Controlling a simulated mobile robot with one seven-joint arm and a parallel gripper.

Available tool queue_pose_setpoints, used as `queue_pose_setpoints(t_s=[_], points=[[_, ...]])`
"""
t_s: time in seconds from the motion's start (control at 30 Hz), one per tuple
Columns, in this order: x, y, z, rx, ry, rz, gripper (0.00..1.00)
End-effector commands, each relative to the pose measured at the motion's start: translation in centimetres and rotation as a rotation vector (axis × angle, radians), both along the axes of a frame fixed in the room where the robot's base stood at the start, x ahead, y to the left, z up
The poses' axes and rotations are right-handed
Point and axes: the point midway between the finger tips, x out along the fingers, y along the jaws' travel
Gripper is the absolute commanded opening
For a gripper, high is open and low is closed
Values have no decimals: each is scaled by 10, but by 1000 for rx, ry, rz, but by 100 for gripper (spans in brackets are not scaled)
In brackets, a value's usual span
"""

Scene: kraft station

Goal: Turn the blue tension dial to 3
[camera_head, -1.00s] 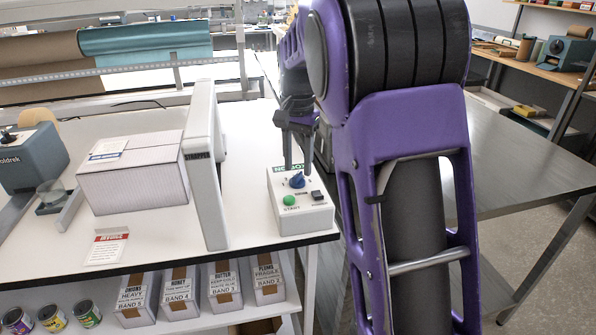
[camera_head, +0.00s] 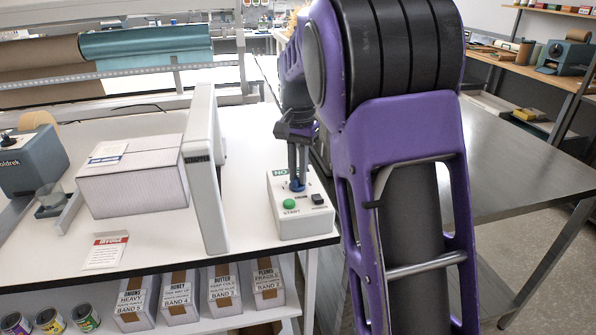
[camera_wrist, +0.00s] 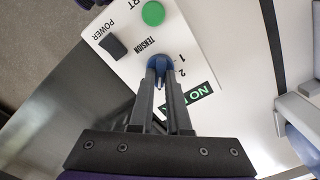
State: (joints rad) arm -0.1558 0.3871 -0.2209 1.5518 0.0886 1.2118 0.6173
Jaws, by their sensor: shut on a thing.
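The blue tension dial (camera_head: 297,185) sits on top of a white control box (camera_head: 290,220) at the right front of the bench. In the wrist view the dial (camera_wrist: 159,63) lies between my fingertips, beside the word TENSION and the printed numbers 1 and 2. The 3 is hidden, and I cannot tell where the dial points. My gripper (camera_head: 297,180) points down from above and is shut on the dial; it also shows in the wrist view (camera_wrist: 160,72). A green start button (camera_head: 289,204) and a black power switch (camera_head: 317,199) are on the same box.
A white upright arch (camera_head: 207,170) stands left of the box, with a wrapped carton (camera_head: 135,185) beyond it. A red-headed card (camera_head: 106,252) lies near the front edge. A steel table (camera_head: 500,150) is at the right.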

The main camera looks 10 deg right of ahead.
Motion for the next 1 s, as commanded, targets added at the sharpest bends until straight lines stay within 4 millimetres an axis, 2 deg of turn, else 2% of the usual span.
queue_pose_setpoints(t_s=[0.37, 1.0], points=[[0, 1, 2, 1, 1, 91, 0], [1, 1, 1, 0, 1, 560, 0]])
